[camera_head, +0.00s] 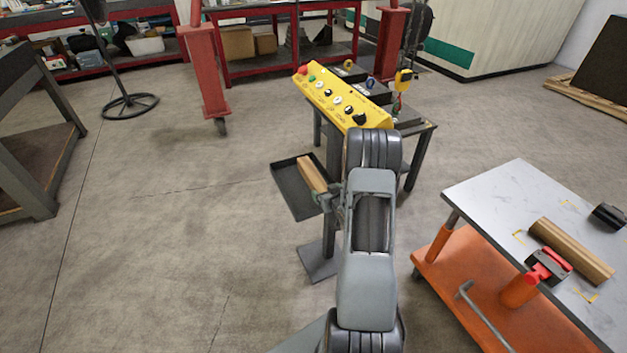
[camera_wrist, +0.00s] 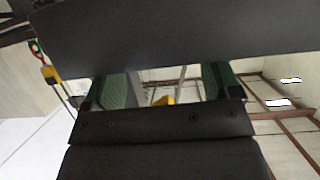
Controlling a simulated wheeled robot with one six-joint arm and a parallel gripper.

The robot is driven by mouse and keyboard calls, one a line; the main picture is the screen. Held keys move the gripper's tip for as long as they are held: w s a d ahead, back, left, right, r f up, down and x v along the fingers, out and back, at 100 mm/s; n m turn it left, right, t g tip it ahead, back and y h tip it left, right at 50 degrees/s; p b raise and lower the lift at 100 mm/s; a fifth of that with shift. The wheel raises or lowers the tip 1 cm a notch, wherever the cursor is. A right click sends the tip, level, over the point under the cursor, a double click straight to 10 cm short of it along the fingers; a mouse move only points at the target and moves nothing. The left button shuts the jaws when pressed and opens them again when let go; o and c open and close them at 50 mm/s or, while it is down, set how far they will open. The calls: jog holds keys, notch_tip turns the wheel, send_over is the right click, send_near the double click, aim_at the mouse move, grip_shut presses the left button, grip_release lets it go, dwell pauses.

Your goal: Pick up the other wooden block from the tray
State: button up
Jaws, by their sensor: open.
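A wooden block (camera_head: 312,173) lies lengthwise in the dark shallow tray (camera_head: 291,199), left of my arm. Another wooden block (camera_head: 572,251) lies on the grey-topped table (camera_head: 507,190) at right.
A yellow control panel (camera_head: 338,97) with buttons stands just behind the tray on a dark stand. A red and black clamp (camera_head: 547,267) sits beside the block on the right table, and a black object (camera_head: 608,216) lies behind it. Floor left of the tray is clear.

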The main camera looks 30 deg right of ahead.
aim_at(322, 188)
jog(key=shift+x, duration=2.2)
jog(key=shift+f, duration=0.1)
jog(key=shift+c, duration=0.4)
jog(key=shift+s, duration=0.1)
jog(key=c, duration=1)
jog(key=shift+c, duration=0.5)
